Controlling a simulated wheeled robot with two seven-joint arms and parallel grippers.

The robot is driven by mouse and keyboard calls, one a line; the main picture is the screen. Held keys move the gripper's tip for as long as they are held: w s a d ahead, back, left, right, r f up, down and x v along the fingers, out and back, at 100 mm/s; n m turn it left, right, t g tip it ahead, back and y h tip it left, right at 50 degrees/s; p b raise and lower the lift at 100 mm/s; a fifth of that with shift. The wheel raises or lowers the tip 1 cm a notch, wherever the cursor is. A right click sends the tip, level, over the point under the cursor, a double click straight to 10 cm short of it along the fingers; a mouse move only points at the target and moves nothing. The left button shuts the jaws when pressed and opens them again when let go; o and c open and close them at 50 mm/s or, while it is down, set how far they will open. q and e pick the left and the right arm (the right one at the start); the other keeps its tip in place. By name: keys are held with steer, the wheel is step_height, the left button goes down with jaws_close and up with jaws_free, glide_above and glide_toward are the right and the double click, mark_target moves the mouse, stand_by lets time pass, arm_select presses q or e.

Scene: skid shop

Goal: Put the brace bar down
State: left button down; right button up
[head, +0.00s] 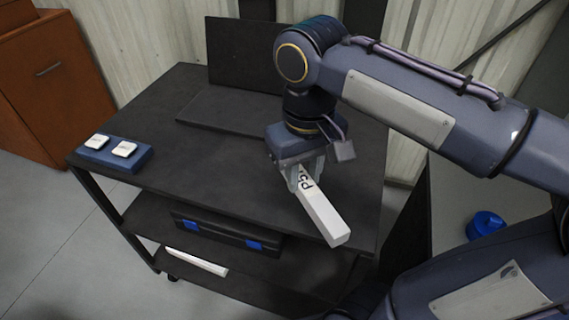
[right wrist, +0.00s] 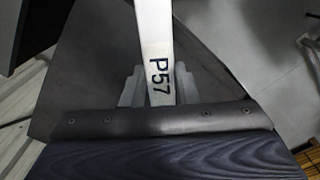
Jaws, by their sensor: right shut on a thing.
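The brace bar (head: 323,218) is a white square bar with black lettering. In the right wrist view the bar (right wrist: 156,30) reads "P57" and runs up out of the picture between the fingers. My right gripper (head: 306,176) is shut on the bar near its lettered part, over the right side of the black cart top (head: 190,150). The bar's near end points toward the cart's front right edge. I cannot tell whether the bar touches the cart top. My left gripper is not in view.
A blue block with two white pieces (head: 115,154) sits at the cart's left corner. A dark flat panel (head: 225,112) lies at the back, near an upright dark panel (head: 245,55). A black case (head: 220,232) with blue latches is on the shelf below. The cart top's middle is clear.

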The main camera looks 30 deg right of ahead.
steer(key=w+d+f, duration=0.1)
steer(key=w+f, duration=0.2)
steer(key=w, duration=0.1)
steer(key=w+d+f, duration=0.1)
steer(key=w+f, duration=0.1)
steer(key=w, duration=0.2)
steer(key=w+d+f, duration=0.1)
steer(key=w+f, duration=0.2)
steer(key=w, duration=0.1)
steer(key=shift+w+d+f, duration=0.25)
steer(key=shift+f, duration=0.1)
steer(key=shift+w+f, duration=0.2)
steer(key=shift+w+d+f, duration=0.1)
steer(key=shift+w+f, duration=0.05)
steer(key=shift+f, duration=0.8)
steer(key=shift+w+d+f, duration=0.1)
steer(key=shift+w+f, duration=0.05)
steer(key=shift+f, duration=0.8)
steer(key=shift+f, duration=0.15)
steer(key=o, duration=1.1)
steer(key=shift+c, duration=0.2)
